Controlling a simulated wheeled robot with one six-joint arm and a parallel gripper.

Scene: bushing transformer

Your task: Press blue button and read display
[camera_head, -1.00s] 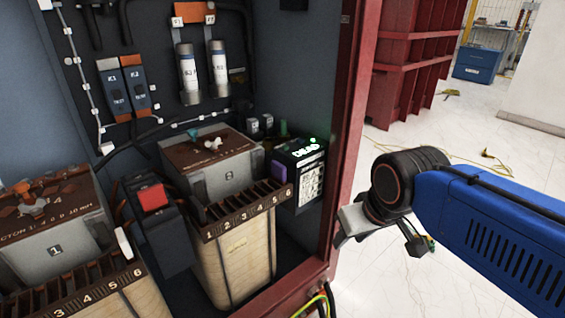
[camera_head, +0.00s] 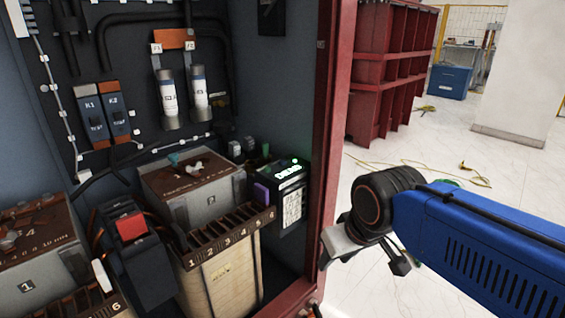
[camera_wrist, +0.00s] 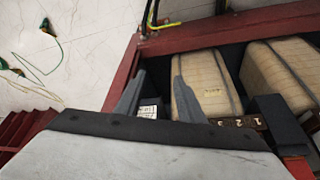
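A black box with a lit white display (camera_head: 289,177) stands inside the cabinet's right side. Its display text looks like "DEMO", and a small green light (camera_head: 295,161) glows on top. A purple-blue part (camera_head: 261,193) sits at its left side; I cannot tell if it is the blue button.
The red cabinet post (camera_head: 331,150) stands between my gripper and the box. Transformer unit 2 (camera_head: 195,185) and a block with a red top (camera_head: 132,227) are left of the box. Yellow cables (camera_head: 420,168) lie on the open white floor at right.

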